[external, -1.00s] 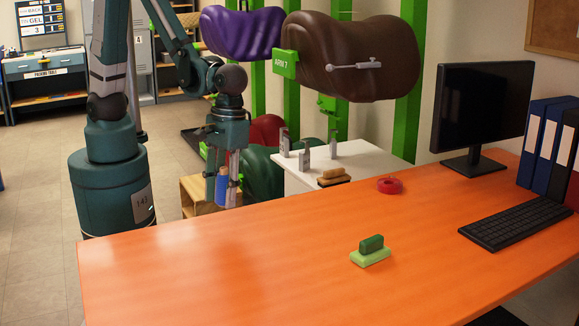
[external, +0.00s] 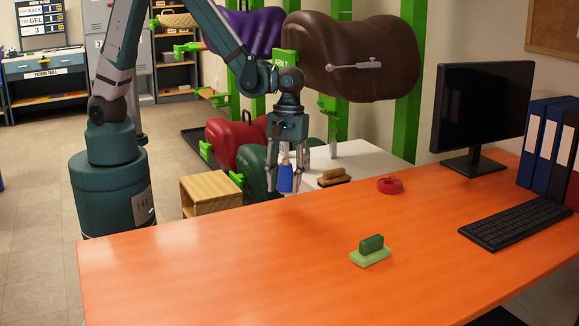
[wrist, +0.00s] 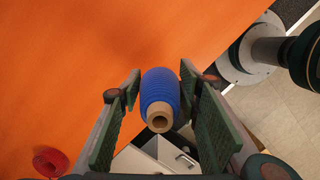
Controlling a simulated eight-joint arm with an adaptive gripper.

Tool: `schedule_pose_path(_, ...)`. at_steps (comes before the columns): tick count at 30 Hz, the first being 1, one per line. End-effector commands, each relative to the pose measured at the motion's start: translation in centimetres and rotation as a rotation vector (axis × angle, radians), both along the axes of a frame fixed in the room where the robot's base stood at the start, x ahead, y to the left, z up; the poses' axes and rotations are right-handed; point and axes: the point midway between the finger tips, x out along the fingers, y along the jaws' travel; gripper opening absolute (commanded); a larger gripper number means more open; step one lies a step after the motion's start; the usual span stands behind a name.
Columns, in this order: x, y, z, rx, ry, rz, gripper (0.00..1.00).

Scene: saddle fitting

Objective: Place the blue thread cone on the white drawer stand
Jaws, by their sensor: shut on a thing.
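The blue thread cone (external: 286,179) is held upright between the fingers of my gripper (external: 286,187), its tan core end at the top. In the wrist view the cone (wrist: 160,90) sits between the two finger pads of my gripper (wrist: 160,84), core end toward the camera. The white drawer stand (external: 375,160) is behind the orange table, right of the cone in the external view. The cone hangs near the stand's left side; its exact height above it is unclear. In the wrist view part of the stand (wrist: 138,162) shows below the cone.
A wooden box (external: 210,193) stands left; a brown saddle (external: 360,60) hangs behind.

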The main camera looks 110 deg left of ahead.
Motion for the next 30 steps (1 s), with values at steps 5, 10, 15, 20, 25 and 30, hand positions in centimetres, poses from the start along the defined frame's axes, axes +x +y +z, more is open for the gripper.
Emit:
schedule_pose_path(5, 1.2, 4.2, -0.8, 0.000, 0.001, 0.079, 0.21)
schedule_pose_path(10, 2.1, 8.2, -1.5, 0.000, 0.000, 0.150, 0.21)
schedule_pose_path(15, 2.7, 12.3, -2.2, 0.000, 0.000, 0.222, 0.21)
schedule_pose_path(20, 2.9, 16.2, -2.9, 0.000, 0.000, 0.289, 0.21)
schedule_pose_path(25, 3.0, 20.5, -3.7, 0.000, 0.000, 0.361, 0.21)
schedule_pose_path(30, 2.8, 24.7, -4.5, 0.000, 0.000, 0.432, 0.21)
